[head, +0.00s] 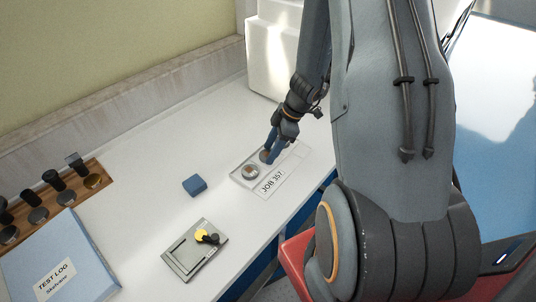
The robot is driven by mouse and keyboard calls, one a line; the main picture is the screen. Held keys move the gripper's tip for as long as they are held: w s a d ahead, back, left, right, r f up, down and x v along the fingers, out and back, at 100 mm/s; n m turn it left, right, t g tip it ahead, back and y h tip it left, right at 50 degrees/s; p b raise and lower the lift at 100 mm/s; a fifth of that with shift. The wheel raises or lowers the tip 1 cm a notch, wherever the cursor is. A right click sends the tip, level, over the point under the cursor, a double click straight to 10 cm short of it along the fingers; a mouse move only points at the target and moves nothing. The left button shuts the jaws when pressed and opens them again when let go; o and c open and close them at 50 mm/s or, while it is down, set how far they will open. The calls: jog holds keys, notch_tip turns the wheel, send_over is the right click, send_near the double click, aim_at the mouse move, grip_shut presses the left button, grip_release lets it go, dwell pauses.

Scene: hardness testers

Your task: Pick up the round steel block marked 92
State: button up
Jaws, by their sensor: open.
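A clear tray (238,181) with a card reading "JOB 357" lies on the white bench. A round metallic block (250,172) sits at its left end. A brownish round piece (264,156) shows partly beside it, at my fingers. Markings on both are too small to read, so I cannot tell which is marked 92. My gripper (271,153) points down over the tray with its blue fingers open, right at the brownish piece, which they partly hide. I cannot tell whether they touch it.
A small blue block (194,186) and a grey plate (183,259) with a yellow disc (202,235) lie nearby. At left are a wooden rack (104,178) of dark-handled pieces and discs, and a blue "TEST LOG" binder (75,246). A white housing (272,60) stands behind.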

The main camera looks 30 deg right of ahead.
jog(key=shift+f, duration=0.15)
jog(key=c, duration=0.9)
jog(key=shift+r, duration=0.2)
